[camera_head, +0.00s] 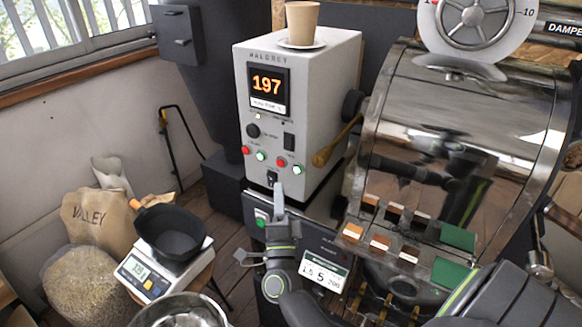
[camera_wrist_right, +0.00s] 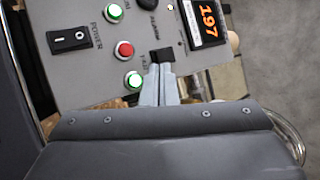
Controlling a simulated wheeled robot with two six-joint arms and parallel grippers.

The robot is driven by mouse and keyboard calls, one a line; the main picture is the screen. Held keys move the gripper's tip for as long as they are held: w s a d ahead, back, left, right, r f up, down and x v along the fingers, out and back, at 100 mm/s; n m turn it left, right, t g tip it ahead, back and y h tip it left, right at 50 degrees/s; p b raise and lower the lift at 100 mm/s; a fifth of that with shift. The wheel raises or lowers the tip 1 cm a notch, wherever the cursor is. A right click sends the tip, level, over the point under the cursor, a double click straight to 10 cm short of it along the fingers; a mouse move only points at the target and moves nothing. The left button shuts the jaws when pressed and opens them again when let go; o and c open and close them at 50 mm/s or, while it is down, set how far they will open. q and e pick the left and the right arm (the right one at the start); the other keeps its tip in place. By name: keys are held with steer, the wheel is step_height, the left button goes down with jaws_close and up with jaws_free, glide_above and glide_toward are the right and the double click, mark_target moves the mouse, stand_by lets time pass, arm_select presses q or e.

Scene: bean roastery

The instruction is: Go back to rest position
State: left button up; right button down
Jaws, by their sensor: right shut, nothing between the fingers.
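My right gripper (camera_head: 279,190) stands upright in front of the lower part of the white control box (camera_head: 312,100). Its pale grey fingers are shut with nothing between them. It also shows in the right wrist view (camera_wrist_right: 161,70), with the fingertips right at a small black switch (camera_wrist_right: 162,54) on the box's face. The switch also shows in the head view (camera_head: 271,177), just above the fingertips. I cannot tell whether they touch it. My left gripper is not in view.
The steel roaster drum (camera_head: 450,130) with a wooden-handled lever (camera_head: 322,157) stands to the right. Colour sample tiles (camera_head: 352,231) lie below it. A scale (camera_head: 140,279) with a black pan (camera_head: 170,232), a steel bowl (camera_head: 180,310) and sacks (camera_head: 98,220) are at left. A paper cup (camera_head: 301,22) stands on the box.

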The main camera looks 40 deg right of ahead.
step_height(320, 180, down, 22)
steer(key=a+n+g+y, duration=0.2)
steer(key=a+n+y, duration=0.1)
steer(key=n+y, duration=0.7)
steer(key=s+f+n+g+y, duration=0.1)
steer(key=s+f+n+g, duration=0.25)
steer(key=f, duration=0.55)
steer(key=s+f+n+g+y, duration=0.1)
steer(key=s+f+n+g, duration=0.15)
steer(key=s+f, duration=0.4)
steer(key=s+f+n+g, duration=0.4)
steer(key=s+f+g, duration=0.1)
steer(key=s+f, duration=0.9)
steer(key=s+d+f+n+g, duration=0.1)
steer(key=s+f+g, duration=0.2)
steer(key=s, duration=0.7)
steer(key=s+d+f+n+g, duration=0.1)
steer(key=s+f+g, duration=0.2)
steer(key=s, duration=0.6)
steer(key=shift+s+d+f+n, duration=0.15)
steer(key=shift+s+f+n, duration=0.25)
steer(key=shift+f, duration=0.55)
